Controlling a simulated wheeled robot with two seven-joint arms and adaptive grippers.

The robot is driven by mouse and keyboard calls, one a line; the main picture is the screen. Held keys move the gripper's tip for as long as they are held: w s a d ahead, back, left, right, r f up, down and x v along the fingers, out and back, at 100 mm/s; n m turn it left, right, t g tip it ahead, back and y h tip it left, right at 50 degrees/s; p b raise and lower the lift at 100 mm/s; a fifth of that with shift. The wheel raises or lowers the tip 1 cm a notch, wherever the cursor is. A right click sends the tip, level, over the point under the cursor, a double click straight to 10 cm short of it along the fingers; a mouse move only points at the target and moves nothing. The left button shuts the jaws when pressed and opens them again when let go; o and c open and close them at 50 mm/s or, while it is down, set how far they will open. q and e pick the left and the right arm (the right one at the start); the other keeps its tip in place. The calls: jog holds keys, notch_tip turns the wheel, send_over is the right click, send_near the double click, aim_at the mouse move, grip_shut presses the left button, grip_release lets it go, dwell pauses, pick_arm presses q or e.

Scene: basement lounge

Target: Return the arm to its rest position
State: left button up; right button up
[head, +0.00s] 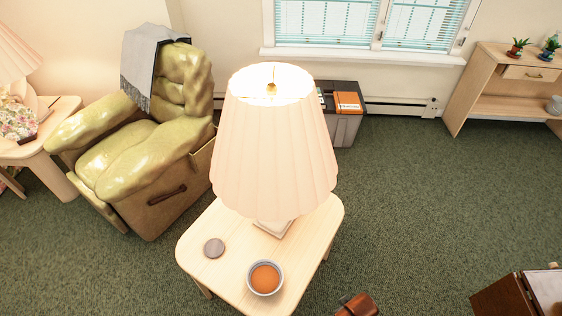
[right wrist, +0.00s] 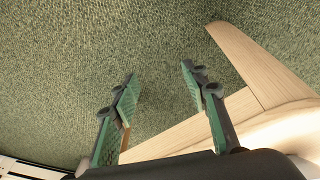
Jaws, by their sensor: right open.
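My right gripper (right wrist: 159,82) shows in the right wrist view, its two green-padded fingers apart with nothing between them. Beyond the fingers is green carpet (right wrist: 90,50). A pale wooden piece of furniture (right wrist: 262,70) lies to the right of and behind the fingers in that view; I cannot tell whether they touch it. Neither arm can be made out in the head view, and my left gripper is not in view.
A side table (head: 196,262) carries a lit pleated lamp (head: 273,150), a round coaster (head: 213,248) and a bowl of orange liquid (head: 265,278). A green armchair (head: 150,150) stands left. A low wooden shelf (head: 490,75) is far right. Open carpet (head: 400,190) lies between.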

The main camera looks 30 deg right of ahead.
jog(key=s+a+f+p, duration=0.1)
jog(key=s+f+p, duration=0.15)
jog(key=f, duration=0.65)
jog(key=s+f+p, duration=0.2)
jog(key=s+f, duration=0.2)
jog(key=f, duration=0.6)
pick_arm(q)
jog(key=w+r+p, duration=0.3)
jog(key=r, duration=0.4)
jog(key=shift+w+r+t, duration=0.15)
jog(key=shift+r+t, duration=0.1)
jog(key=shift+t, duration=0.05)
pick_arm(e)
jog(key=s+f, duration=0.4)
jog(key=s, duration=0.4)
jog(key=s+f+n+g, duration=0.1)
jog(key=s+f, duration=0.3)
jog(key=s, duration=0.5)
jog(key=shift+f+y, duration=0.2)
jog(key=shift+y, duration=0.1)
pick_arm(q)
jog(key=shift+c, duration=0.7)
pick_arm(e)
jog(key=shift+c, duration=0.6)
